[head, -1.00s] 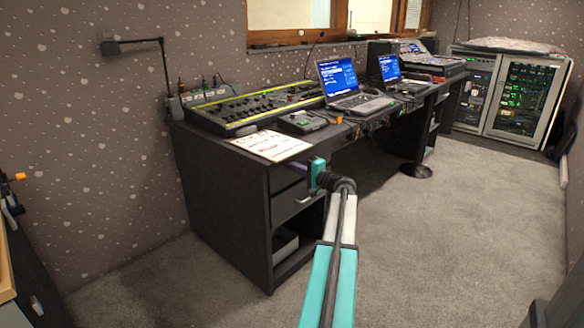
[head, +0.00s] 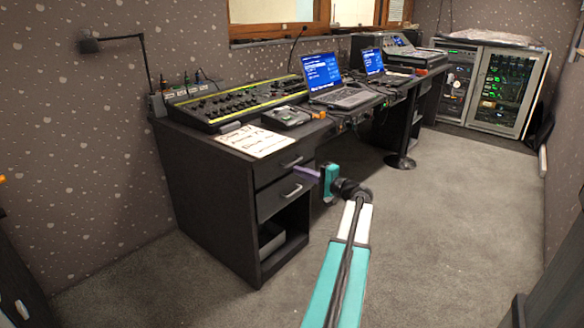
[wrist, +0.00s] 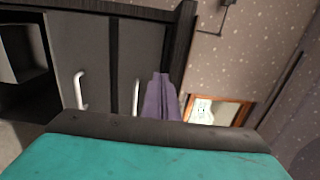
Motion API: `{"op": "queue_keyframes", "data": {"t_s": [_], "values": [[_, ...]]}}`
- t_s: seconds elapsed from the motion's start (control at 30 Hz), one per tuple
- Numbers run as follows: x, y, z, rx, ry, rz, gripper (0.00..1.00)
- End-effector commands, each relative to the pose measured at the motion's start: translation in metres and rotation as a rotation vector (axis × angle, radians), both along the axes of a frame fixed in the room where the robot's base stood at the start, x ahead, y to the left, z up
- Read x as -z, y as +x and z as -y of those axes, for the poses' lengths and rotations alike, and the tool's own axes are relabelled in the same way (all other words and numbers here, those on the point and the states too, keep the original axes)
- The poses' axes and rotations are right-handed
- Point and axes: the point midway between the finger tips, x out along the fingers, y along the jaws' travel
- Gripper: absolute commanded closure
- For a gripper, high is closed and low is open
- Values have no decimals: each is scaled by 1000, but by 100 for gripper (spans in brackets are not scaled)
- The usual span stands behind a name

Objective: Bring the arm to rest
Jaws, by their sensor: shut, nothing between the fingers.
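My gripper (head: 299,172) is in front of the desk's drawers in the head view, its purple fingers pointing left. The fingers are together with nothing between them; they also show in the wrist view (wrist: 160,97). My teal arm reaches up from the bottom of the head view. The black desk (head: 210,195) stands left of the gripper, with two drawer handles, an upper one (head: 291,161) and a lower one (head: 292,190). I cannot tell the exact gap between fingers and desk. The fader console (head: 235,103) is on the desktop.
A paper sheet (head: 256,140), a laptop (head: 338,82) and a second laptop (head: 382,66) are on the desk. An equipment rack (head: 506,91) stands at the back right. The carpet (head: 450,210) right of the arm is clear. A dark edge (head: 560,265) is at lower right.

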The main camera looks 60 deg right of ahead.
Motion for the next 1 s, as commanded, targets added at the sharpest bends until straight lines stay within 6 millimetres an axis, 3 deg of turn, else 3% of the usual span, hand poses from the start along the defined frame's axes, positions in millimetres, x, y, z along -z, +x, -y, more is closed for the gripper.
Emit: {"op": "queue_keyframes", "data": {"t_s": [0.2,0.73,0.87,1.0], "values": [[0,-13,-3,-1,0,0,100],[0,-12,-3,-2,0,0,100],[-3,-4,-7,-14,0,0,100],[-7,21,-22,-50,4,-1,100]]}}
